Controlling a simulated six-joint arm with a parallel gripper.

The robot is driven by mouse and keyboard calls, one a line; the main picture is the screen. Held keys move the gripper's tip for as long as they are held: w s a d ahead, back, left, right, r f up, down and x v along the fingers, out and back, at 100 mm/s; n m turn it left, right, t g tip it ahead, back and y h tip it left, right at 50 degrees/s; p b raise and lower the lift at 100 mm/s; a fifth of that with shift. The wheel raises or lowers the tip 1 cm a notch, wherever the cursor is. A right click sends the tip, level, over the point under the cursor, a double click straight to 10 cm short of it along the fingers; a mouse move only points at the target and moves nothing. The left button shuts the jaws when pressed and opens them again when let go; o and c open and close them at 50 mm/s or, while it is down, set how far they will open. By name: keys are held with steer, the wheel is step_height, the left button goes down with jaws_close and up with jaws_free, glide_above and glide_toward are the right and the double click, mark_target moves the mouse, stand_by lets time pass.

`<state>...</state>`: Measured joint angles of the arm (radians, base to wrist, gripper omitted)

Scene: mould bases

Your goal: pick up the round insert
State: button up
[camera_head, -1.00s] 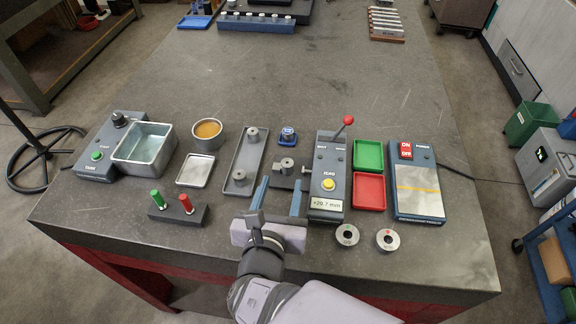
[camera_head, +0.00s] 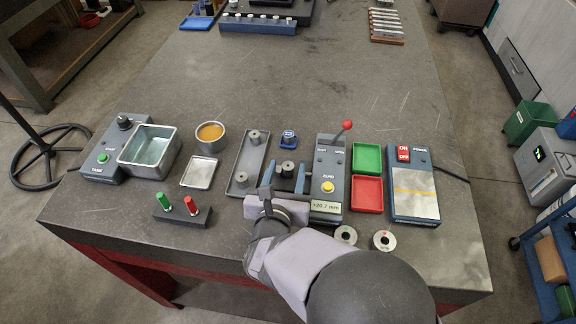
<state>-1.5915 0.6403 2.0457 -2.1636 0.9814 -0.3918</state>
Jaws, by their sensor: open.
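Several grey round inserts with central holes are in the camera view. One insert (camera_head: 288,168) sits on a dark measuring stand at the middle of the bench. Two more, a rear insert (camera_head: 254,137) and a front insert (camera_head: 241,180), stand in a long grey tray (camera_head: 248,158) left of it. My gripper (camera_head: 284,174) is open, one finger left and one right of the insert on the stand. I cannot tell whether the fingers touch it. The gripper body hides the front of the stand.
Right of my gripper is a gauge box (camera_head: 328,170) with a red-knobbed lever. Beyond it are a green tray (camera_head: 367,156), a red tray (camera_head: 367,194) and a power box (camera_head: 412,185). Two steel rings (camera_head: 384,240) lie near the front edge. A two-pin block (camera_head: 182,215) stands front left.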

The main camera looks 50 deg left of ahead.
jaws_close()
steer(key=shift+r, duration=0.2)
